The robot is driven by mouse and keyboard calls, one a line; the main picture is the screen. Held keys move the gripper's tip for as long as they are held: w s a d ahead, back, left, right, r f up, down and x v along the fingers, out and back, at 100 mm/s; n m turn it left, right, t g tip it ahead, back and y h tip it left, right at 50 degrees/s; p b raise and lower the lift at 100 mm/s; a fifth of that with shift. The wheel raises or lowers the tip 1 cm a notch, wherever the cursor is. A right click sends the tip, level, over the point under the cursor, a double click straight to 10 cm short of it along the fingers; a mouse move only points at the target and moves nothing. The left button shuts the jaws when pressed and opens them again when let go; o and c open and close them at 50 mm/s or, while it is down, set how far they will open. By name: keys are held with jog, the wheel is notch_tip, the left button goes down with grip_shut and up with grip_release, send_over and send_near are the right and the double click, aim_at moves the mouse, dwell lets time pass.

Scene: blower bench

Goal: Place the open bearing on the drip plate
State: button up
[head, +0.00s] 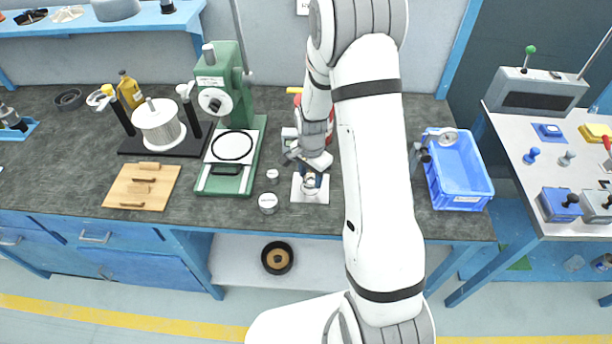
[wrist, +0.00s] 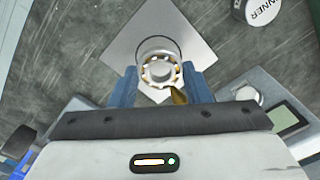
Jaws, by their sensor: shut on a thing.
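The open bearing (wrist: 162,72) is a grey ring with tan cage and balls showing from above. In the wrist view, my gripper (wrist: 161,88) has its blue fingers closed on either side of the bearing. The drip plate (head: 310,197) is a pale square plate on the bench, left of my arm in the head view. It also shows in the wrist view (wrist: 135,38), below the bearing. The bearing is over the plate, its face turned upward. I cannot tell whether it touches the plate. In the head view, my gripper (head: 311,181) partly hides the bearing.
A small lidded tin (head: 268,203) stands left of the plate. A green press (head: 230,130) and a wooden board (head: 142,186) are farther left. A blue crate (head: 462,201) is to the right. A brass-coloured tip (wrist: 180,97) shows beside the bearing in the wrist view.

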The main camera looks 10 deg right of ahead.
jog(key=shift+w+f, duration=0.15)
jog(key=shift+f, duration=0.55)
jog(key=shift+f, duration=0.15)
jog(key=o, duration=1)
